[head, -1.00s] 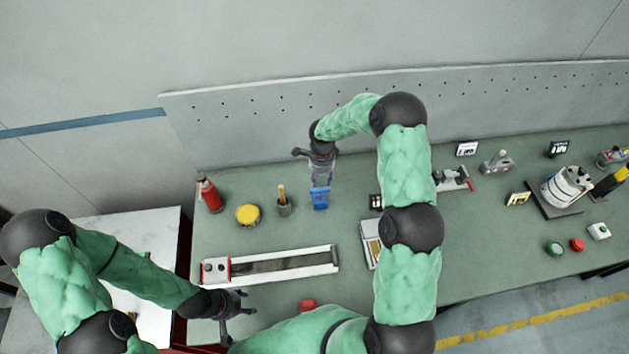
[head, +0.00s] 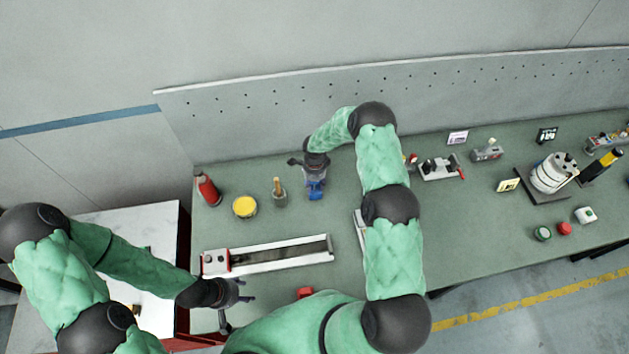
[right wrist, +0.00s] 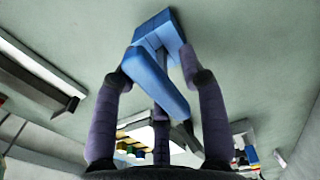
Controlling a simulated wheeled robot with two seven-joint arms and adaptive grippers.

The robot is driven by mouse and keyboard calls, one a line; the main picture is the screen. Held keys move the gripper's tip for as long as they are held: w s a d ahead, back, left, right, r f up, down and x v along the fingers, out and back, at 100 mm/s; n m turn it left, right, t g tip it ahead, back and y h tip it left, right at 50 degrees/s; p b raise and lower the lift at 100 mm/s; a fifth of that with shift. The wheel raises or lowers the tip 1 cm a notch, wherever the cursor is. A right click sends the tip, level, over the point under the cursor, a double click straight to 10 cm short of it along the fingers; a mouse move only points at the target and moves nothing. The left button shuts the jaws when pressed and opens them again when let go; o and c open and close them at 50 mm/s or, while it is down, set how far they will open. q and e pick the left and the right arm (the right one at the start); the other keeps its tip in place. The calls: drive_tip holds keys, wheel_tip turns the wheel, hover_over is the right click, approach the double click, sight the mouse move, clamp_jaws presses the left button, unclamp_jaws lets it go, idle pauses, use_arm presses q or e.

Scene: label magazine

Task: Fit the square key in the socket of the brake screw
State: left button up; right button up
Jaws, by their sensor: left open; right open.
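A blue piece (head: 316,190), which I take to be the square key with a block-like holder, stands at the middle back of the green table. In the right wrist view a long blue bar (right wrist: 155,80) with a dark end runs from a blue block (right wrist: 158,30) toward the camera. My right gripper (head: 315,180) is open, with its fingers on either side of the bar; I cannot tell whether they touch it. My left gripper (head: 238,312) is open and empty near the table's front left. I cannot make out the brake screw or its socket.
A long white rail with a red end (head: 280,255) lies in front of the blue piece. A white round device (head: 552,174) stands at the right.

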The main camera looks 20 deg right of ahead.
drive_tip(key=shift+s+f, duration=0.1)
drive_tip(key=shift+f, duration=0.3)
clamp_jaws()
drive_tip(key=shift+d+r, duration=0.1)
